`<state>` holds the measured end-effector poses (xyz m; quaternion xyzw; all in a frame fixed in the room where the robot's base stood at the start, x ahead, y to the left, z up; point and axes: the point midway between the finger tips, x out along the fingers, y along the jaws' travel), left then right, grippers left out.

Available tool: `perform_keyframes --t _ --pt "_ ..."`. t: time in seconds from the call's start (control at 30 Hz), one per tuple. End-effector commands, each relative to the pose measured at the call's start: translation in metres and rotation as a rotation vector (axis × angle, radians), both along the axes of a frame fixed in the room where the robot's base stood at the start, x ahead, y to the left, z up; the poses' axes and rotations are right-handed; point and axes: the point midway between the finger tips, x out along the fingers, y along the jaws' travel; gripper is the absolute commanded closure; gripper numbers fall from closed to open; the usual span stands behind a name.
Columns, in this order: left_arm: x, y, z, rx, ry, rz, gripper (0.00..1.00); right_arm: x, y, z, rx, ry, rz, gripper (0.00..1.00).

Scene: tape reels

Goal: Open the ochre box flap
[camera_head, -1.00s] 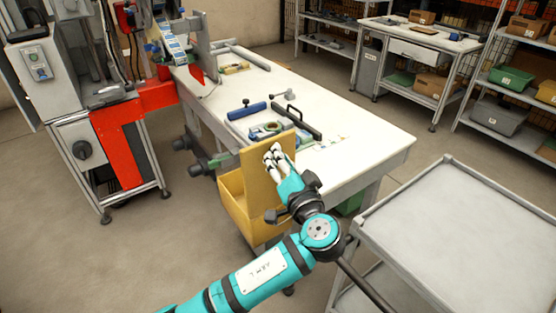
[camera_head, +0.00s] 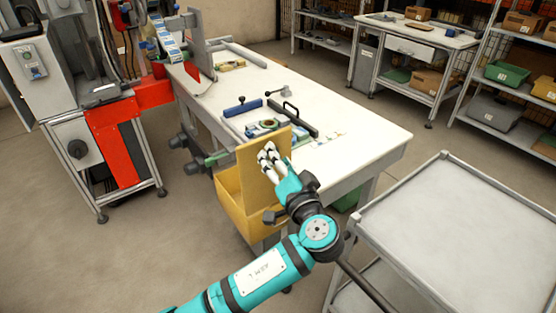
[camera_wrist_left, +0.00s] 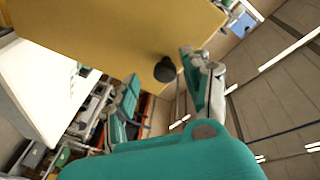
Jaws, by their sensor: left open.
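The ochre box (camera_head: 233,203) stands at the near left end of the white worktable. Its flap (camera_head: 248,158) stands up, roughly upright, above the box and beside the table edge. My left gripper (camera_head: 267,158) is at the flap's right-hand part, its white and black fingers over the flap's face. It is open; I cannot tell whether a finger touches the flap. In the left wrist view the flap (camera_wrist_left: 110,35) fills the upper left, with a dark round knob (camera_wrist_left: 165,69) at its lower edge near a finger. My right gripper is not in view.
The worktable (camera_head: 345,150) holds a blue bar (camera_head: 243,108), a tape reel (camera_head: 267,125) and a dark handled bar (camera_head: 292,118). A grey cart (camera_head: 450,215) stands at the right. A machine with a red frame (camera_head: 120,150) stands at the left. Floor is clear at lower left.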

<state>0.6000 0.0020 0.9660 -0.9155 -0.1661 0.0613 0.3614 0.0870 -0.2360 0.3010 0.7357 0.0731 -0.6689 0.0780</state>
Motion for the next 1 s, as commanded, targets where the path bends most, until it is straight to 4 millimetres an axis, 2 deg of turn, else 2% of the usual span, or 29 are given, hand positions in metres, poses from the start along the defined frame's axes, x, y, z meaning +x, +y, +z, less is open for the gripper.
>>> perform_keyframes --t 0.3,0.43,0.6,1.0 --pt "-0.047 -0.018 -0.003 -0.002 0.006 -0.002 0.51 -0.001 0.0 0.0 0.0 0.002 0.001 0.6" --pt "-0.061 -0.023 -0.003 -0.001 0.006 0.0 0.51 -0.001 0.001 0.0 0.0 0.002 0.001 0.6" --pt "-0.067 -0.025 -0.003 0.002 0.004 0.001 0.51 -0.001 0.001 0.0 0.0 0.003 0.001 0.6" --pt "-0.066 -0.025 -0.004 0.002 0.006 0.001 0.51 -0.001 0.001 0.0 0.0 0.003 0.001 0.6"
